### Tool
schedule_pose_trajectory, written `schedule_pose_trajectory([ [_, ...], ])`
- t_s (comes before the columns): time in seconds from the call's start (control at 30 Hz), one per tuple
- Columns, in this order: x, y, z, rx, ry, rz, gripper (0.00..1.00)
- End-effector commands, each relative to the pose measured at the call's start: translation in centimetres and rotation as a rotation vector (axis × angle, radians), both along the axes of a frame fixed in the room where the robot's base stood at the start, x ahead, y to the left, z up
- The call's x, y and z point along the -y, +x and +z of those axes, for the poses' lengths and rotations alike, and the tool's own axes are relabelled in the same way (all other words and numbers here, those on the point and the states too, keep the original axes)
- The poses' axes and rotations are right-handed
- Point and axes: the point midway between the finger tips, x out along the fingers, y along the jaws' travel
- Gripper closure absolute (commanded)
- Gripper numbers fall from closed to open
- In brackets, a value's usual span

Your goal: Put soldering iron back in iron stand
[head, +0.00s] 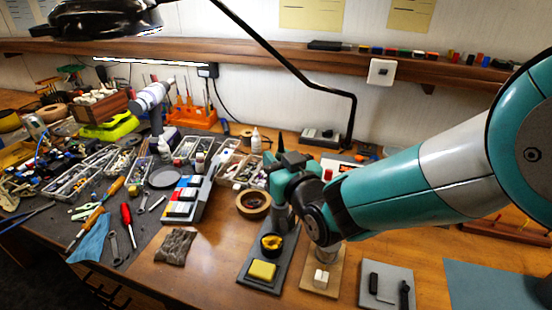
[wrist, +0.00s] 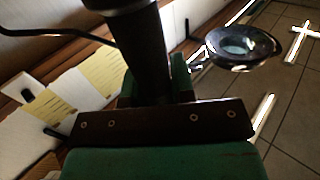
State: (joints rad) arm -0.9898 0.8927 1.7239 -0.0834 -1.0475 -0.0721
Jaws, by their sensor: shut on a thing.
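My gripper (head: 285,180) is in the middle of the head view, above the back end of the iron stand. In the wrist view its green fingers (wrist: 154,82) are shut on a thick dark cylinder, which looks like the handle of the soldering iron (wrist: 145,45). The iron's tip is hidden there, and in the head view the iron is hard to tell from the dark gripper parts. The iron stand has a dark flat base (head: 247,277) with a yellow sponge (head: 262,270) and a round black cup of yellow wool (head: 271,242). My gripper partly hides the stand's back.
A tape roll (head: 253,204) lies left of the stand. A wooden board with a white block (head: 320,278) and a grey plate with black parts (head: 386,284) stand to the right. Tools and parts trays crowd the left. A magnifier lamp (wrist: 240,47) shows in the wrist view.

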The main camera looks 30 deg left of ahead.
Motion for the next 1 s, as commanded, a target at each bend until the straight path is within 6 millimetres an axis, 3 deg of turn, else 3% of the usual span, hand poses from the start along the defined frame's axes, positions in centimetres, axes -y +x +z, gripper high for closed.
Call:
schedule_pose_trajectory([
  [0.63, 0.0, 0.0, -2.1, 0.001, 0.001, 0.000, 1.00],
  [0.97, 0.0, 0.0, -2.2, 0.001, 0.001, 0.000, 1.00],
  [1.0, 0.0, 0.0, -2.2, 0.001, 0.001, 0.000, 0.72],
])
